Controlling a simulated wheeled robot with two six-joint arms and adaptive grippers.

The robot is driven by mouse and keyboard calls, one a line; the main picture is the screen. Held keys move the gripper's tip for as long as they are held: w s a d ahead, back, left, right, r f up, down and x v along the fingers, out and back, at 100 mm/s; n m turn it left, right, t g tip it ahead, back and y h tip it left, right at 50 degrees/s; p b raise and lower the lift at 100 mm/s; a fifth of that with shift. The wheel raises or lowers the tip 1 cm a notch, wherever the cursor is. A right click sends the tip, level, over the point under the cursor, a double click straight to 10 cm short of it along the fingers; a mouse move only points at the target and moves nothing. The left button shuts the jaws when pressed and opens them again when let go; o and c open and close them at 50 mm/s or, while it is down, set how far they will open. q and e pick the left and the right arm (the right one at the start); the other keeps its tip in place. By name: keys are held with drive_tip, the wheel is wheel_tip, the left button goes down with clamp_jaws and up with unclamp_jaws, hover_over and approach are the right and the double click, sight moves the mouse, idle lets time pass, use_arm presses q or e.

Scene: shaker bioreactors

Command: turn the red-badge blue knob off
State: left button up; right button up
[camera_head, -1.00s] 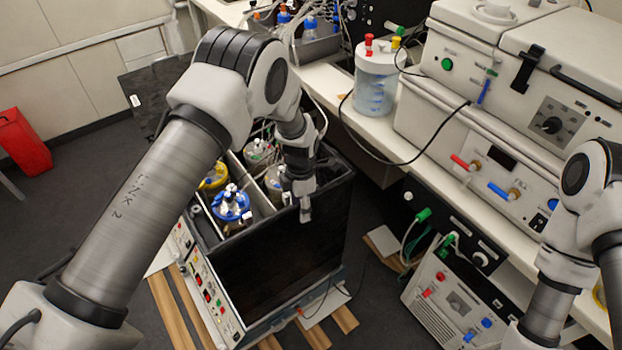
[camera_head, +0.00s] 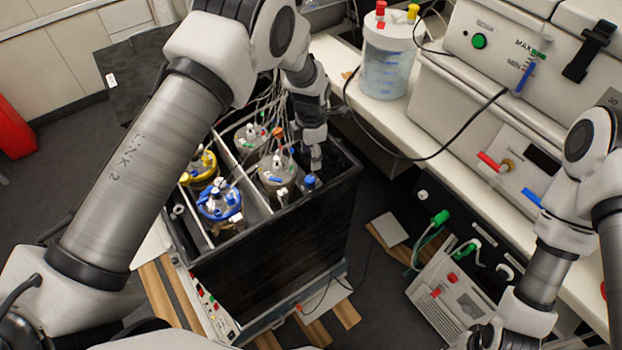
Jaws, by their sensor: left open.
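My left gripper (camera_head: 316,160) points down over the right part of the black box. It is open and looks empty; its fingers partly overlap in this view. A small blue knob (camera_head: 310,182) stands just below the fingertips, at the box's inner front edge. I cannot tell whether they touch. I cannot make out a red badge on this knob. A clear-lidded vessel (camera_head: 277,172) with small red and blue fittings sits just left of it. A vessel with a blue lid (camera_head: 219,202) stands further left. My right arm comes in at the right; its fingers are not visible.
The black box (camera_head: 285,245) has partitions and tall walls around the vessels. A yellow-lidded vessel (camera_head: 200,167) sits at the left. A bench with a clear bottle (camera_head: 388,58) and white instruments (camera_head: 497,150) runs along the right.

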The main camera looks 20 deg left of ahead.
sight(311, 179)
use_arm(q)
wheel_tip(311, 179, down, 3)
drive_tip(key=shift+w+a+f+b, duration=0.1)
drive_tip(key=shift+b, duration=0.75)
drive_tip(key=shift+w+f, duration=0.2)
drive_tip(key=shift+f, duration=0.05)
drive_tip(key=shift+f+p, duration=0.35)
drive_tip(key=shift+f, duration=0.05)
wheel_tip(311, 179, down, 6)
drive_tip(key=shift+f+p, duration=0.25)
drive_tip(key=shift+p, duration=0.45)
drive_tip(key=shift+s+r, duration=0.1)
drive_tip(key=shift+c, duration=1)
clamp_jaws()
use_arm(e)
drive_tip(key=shift+w+f, duration=0.2)
drive_tip(key=shift+f, duration=0.3)
